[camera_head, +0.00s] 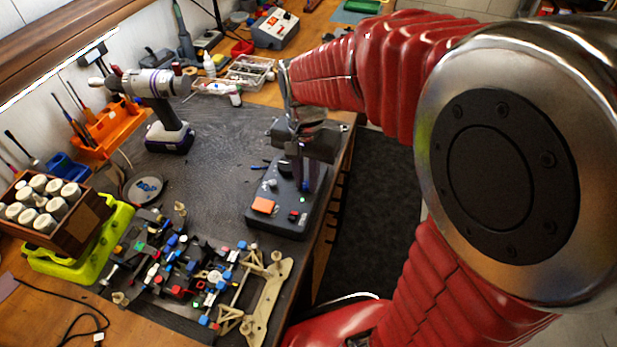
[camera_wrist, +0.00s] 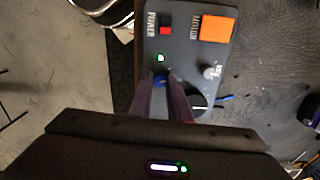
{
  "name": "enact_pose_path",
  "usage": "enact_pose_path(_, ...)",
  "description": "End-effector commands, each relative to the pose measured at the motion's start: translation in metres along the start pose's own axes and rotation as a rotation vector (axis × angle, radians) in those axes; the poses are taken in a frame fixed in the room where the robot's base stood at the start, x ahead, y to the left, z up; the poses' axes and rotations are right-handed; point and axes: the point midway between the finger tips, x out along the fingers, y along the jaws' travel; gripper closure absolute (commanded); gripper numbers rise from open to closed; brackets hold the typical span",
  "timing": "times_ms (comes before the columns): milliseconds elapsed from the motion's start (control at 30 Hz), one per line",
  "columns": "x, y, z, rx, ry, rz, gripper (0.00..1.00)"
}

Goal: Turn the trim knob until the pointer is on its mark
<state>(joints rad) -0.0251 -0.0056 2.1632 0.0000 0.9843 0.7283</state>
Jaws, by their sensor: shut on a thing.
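The dark grey control box (camera_head: 283,212) lies on the bench mat near its right edge; it also fills the upper middle of the wrist view (camera_wrist: 186,45). It carries an orange button (camera_wrist: 217,29), a red power switch (camera_wrist: 166,30), a lit green lamp (camera_wrist: 160,58) and a small grey knob or lever (camera_wrist: 210,72). My gripper (camera_head: 305,187) points down onto the box, its fingers (camera_wrist: 160,84) closed around a small blue part, seemingly the trim knob (camera_wrist: 160,76), mostly hidden. A dark round patch with a pale line shows beside the fingers. I cannot read pointer or mark.
Several small car parts (camera_head: 185,265) and a beige suspension frame (camera_head: 262,295) lie in front of the box. A cordless drill (camera_head: 160,100), an orange tool rack (camera_head: 115,125) and a wooden crate of jars (camera_head: 50,210) stand left. The bench edge drops off right.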

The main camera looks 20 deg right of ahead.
Motion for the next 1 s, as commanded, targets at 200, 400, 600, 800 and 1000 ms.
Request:
enact_pose_path(200, -0.0001, -0.0004, -0.0001, -0.156, 0.000, -0.001, 1.00)
enact_pose_path(400, -0.0002, -0.0004, -0.0002, -0.280, 0.001, -0.001, 1.00)
enact_pose_path(600, -0.0002, -0.0004, -0.0003, -0.350, 0.001, -0.001, 1.00)
enact_pose_path(800, -0.0003, -0.0005, -0.0003, -0.369, 0.001, -0.001, 1.00)
enact_pose_path(1000, -0.0003, -0.0005, -0.0004, -0.369, 0.001, -0.002, 1.00)
